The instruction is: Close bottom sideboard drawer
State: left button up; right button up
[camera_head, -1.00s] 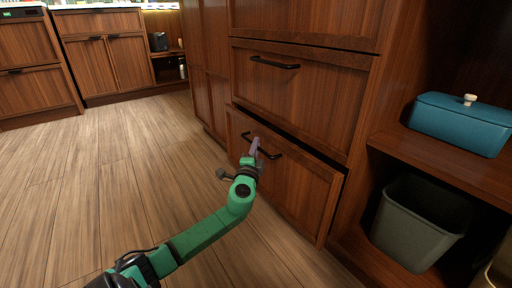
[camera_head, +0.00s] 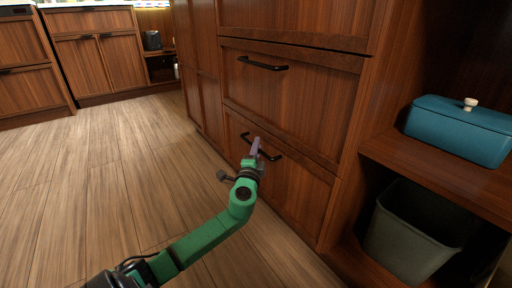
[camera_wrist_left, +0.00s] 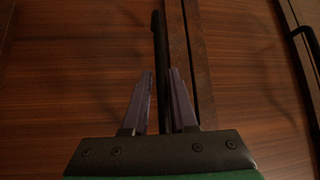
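The bottom sideboard drawer (camera_head: 290,196) has a brown wood front and a black bar handle (camera_head: 268,154). Its front now looks about flush with the cabinet, with only a thin dark line along its top edge. My left gripper (camera_head: 255,147) is at the handle in the head view. In the left wrist view its two purple fingers (camera_wrist_left: 160,100) stand apart, with the dark handle bar (camera_wrist_left: 160,60) running between them. I cannot tell whether they touch the bar. My right gripper is in neither view.
Another drawer (camera_head: 290,95) with a black handle is above, its front flush. To the right, an open shelf holds a blue lidded box (camera_head: 460,128), with a grey bin (camera_head: 412,235) below. Bare wood floor (camera_head: 90,200) lies to the left.

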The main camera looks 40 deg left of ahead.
pick_arm(q)
jog(key=shift+o, duration=0.6)
jog(key=shift+a, duration=0.1)
jog(key=shift+s, duration=0.15)
jog(key=shift+s+d, duration=0.25)
jog(key=shift+s, duration=0.05)
jog(key=p+v, duration=0.4)
jog(key=v, duration=0.9)
jog(key=shift+s+d, duration=0.2)
jog(key=shift+s, duration=0.05)
jog(key=shift+f, duration=0.1)
